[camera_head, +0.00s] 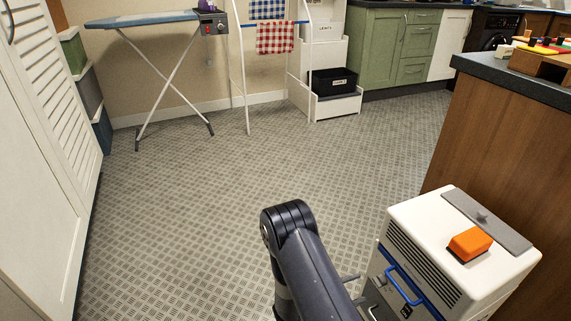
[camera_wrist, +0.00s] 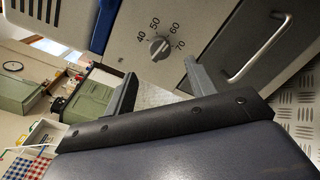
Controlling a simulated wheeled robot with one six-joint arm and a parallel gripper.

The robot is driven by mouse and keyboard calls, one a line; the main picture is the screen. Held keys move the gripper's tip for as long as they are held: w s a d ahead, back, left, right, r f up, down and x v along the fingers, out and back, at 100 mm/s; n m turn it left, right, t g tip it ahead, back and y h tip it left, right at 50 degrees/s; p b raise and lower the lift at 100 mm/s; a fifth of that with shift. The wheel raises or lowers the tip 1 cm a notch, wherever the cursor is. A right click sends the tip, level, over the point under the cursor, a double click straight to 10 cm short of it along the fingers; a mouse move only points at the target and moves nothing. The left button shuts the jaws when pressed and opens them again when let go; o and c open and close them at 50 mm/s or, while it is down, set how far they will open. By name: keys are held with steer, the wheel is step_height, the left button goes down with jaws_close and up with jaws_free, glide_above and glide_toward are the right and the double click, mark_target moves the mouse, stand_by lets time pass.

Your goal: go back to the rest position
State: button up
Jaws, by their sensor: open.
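My gripper (camera_wrist: 160,92) is open in the wrist view, its two grey fingers spread apart with nothing between them. It faces the front of a white machine, close to a dial (camera_wrist: 159,47) marked 40 to 70. A metal bar handle (camera_wrist: 262,50) is to the right of the fingers. In the head view my dark arm reaches down beside the white machine (camera_head: 425,225), and the gripper is mostly hidden behind the arm there. The machine has a blue handle (camera_head: 404,287) on its front and an orange block (camera_head: 470,243) on top.
A wooden counter (camera_head: 510,150) stands behind the machine on the right. White louvred doors (camera_head: 45,130) line the left. An ironing board (camera_head: 143,19), a drying rack (camera_head: 244,75) and green cabinets (camera_head: 385,48) stand at the back. The patterned floor (camera_head: 220,180) between them is clear.

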mark_target(375, 282)
steer(key=b+x, duration=0.1)
steer(key=x, duration=0.6)
steer(key=shift+b, duration=0.35)
steer(key=shift+s+a, duration=0.1)
